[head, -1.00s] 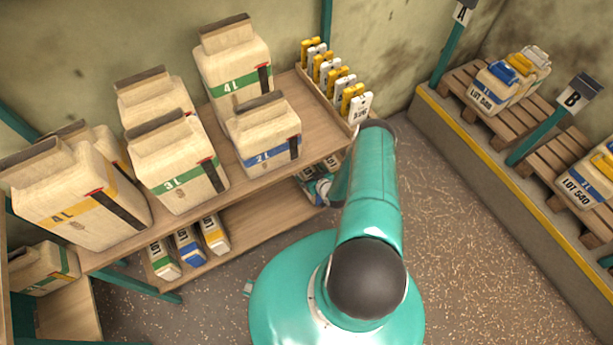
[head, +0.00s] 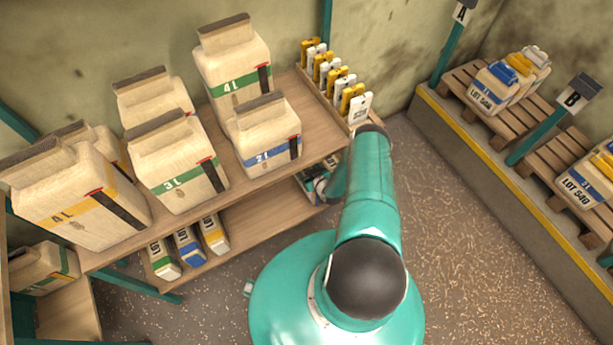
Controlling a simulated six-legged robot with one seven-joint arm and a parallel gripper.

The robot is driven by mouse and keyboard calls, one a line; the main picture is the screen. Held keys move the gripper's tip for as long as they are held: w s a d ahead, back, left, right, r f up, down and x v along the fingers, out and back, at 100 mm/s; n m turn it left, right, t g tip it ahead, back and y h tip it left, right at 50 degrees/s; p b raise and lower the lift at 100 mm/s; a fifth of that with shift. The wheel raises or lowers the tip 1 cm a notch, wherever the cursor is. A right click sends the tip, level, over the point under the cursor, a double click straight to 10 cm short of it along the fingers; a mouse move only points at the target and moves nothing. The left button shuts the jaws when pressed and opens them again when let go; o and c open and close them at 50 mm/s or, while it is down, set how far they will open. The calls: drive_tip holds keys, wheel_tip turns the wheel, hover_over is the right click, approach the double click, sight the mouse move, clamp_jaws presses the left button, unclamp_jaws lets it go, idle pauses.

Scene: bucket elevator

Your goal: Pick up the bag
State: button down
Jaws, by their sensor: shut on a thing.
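My gripper (head: 316,186) is small and partly hidden at the right end of the lower shelf, under the upper board and beside my teal arm. It is shut on a bag there, but that bag is mostly hidden and its label cannot be read. Three small lot bags stand on the lower shelf further left: one with a green band (head: 163,262), one blue (head: 189,247) and one yellow (head: 214,235). They are apart from my gripper.
Large paper bags, such as the green 3L bag (head: 178,172) and blue 2L bag (head: 264,135), crowd the upper shelf (head: 232,180). Yellow and white tags (head: 352,98) line its right end. Pallets (head: 505,112) with bags stand at right; the floor (head: 470,230) between is clear.

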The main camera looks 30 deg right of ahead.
drive_tip(key=shift+w+r, duration=0.15)
drive_tip(key=shift+r, duration=0.1)
